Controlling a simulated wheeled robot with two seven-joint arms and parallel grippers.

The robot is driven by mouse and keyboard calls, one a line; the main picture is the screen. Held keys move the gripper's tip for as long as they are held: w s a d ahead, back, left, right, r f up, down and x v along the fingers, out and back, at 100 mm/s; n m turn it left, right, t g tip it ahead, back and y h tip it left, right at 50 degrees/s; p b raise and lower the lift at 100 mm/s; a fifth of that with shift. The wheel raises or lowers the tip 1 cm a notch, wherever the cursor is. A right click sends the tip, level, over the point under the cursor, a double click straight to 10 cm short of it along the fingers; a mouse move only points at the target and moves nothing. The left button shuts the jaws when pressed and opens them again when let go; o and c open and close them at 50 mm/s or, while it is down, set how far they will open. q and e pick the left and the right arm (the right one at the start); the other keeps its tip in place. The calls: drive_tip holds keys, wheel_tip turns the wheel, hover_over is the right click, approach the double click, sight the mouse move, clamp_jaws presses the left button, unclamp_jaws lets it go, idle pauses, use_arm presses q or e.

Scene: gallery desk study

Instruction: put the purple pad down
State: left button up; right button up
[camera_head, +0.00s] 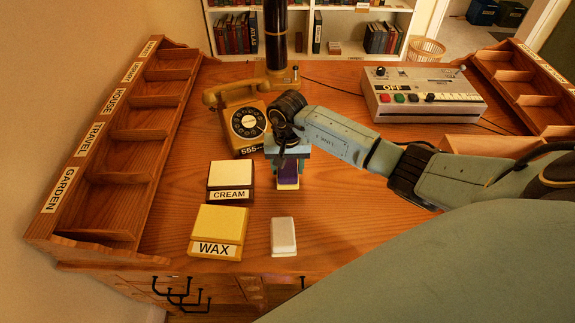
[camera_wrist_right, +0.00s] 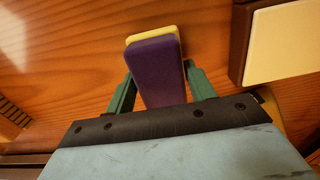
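The purple pad (camera_head: 288,170) is a small block with a purple body and a yellow layer, seen below my right gripper (camera_head: 288,158) in the head view. In the right wrist view the purple pad (camera_wrist_right: 158,72) sits between the two green fingers of my right gripper (camera_wrist_right: 158,72). The fingertips meet its sides, so the gripper is shut on it. The pad is over the desk (camera_head: 345,215), right of the box labelled CREAM (camera_head: 231,175). I cannot tell whether it touches the wood. My left gripper is not in view.
A box labelled WAX (camera_head: 219,227) and a small white block (camera_head: 283,236) lie in front. A yellow telephone (camera_head: 238,120) stands behind, a grey device marked OFF (camera_head: 425,95) at back right. Labelled wooden racks (camera_head: 125,135) line the left side. Bare wood lies right of the white block.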

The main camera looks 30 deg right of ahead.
sight(288, 166)
drive_tip(key=o, duration=0.5)
drive_tip(key=shift+r+p, duration=0.35)
drive_tip(key=shift+r, duration=0.1)
wheel_tip(288, 166, up, 12)
drive_tip(key=shift+f+p, duration=0.25)
drive_tip(key=shift+p, duration=0.05)
drive_tip(key=shift+s+f, duration=0.1)
